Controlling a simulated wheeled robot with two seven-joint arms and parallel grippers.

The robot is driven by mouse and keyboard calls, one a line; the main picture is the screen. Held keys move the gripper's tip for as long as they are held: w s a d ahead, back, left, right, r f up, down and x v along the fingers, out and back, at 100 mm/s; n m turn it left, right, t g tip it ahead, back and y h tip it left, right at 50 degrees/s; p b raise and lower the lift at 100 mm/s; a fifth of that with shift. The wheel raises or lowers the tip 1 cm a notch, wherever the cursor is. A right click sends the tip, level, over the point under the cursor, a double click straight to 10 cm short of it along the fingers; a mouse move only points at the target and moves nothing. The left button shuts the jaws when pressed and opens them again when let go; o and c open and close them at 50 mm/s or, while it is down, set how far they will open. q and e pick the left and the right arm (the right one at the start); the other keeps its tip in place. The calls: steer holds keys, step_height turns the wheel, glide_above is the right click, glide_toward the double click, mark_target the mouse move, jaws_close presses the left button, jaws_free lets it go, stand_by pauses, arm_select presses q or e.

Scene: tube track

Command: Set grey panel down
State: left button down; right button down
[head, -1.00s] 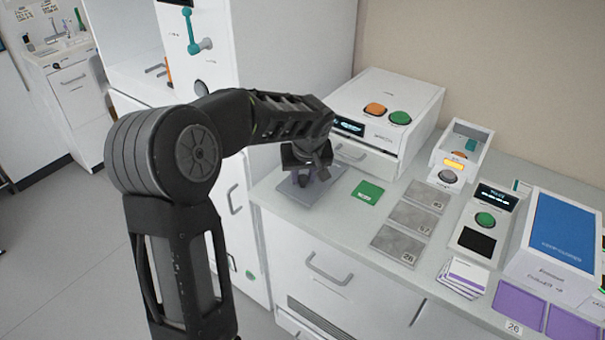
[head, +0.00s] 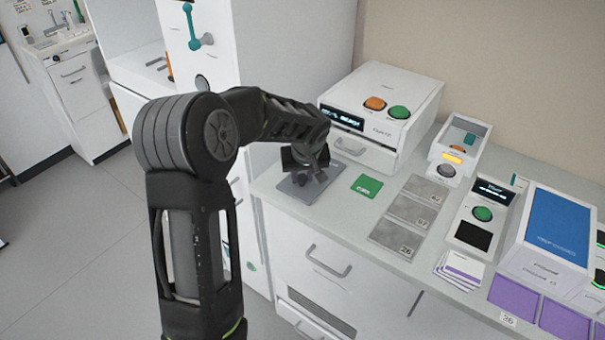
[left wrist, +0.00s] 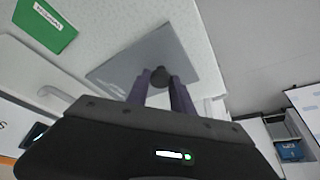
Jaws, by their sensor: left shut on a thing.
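The grey panel (head: 297,192) is a flat square plate at the left end of the counter, in front of the white machine with orange and green buttons. In the left wrist view the grey panel (left wrist: 187,53) shows beyond my fingers, with a dark round knob at its middle. My left gripper (head: 309,176) is over the panel, pointing down. In the left wrist view the purple fingers of my left gripper (left wrist: 160,82) are shut on the knob. The panel looks flat and level with the counter; I cannot tell whether it touches it. My right gripper is not in view.
A green card (head: 366,186) lies right of the panel. Grey square pads (head: 409,211) run along the counter beyond it. The white machine (head: 381,103) stands behind. The counter's front edge is close to the panel, and a tall white cabinet (head: 225,60) stands at left.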

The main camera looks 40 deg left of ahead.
arm_select(q)
steer(key=shift+f+b, duration=0.2)
steer(key=shift+b, duration=0.1)
steer(key=c, duration=1.1)
jaws_free()
steer(key=shift+r, duration=0.1)
steer(key=shift+r, duration=0.1)
steer(key=shift+r+p, duration=0.15)
steer(key=shift+p, duration=0.2)
steer(key=shift+s+d+r, duration=0.1)
steer(key=shift+d+r, duration=0.05)
steer(key=shift+r, duration=0.15)
steer(key=b+v, duration=0.2)
steer(key=v, duration=0.9)
steer(key=shift+r, duration=0.1)
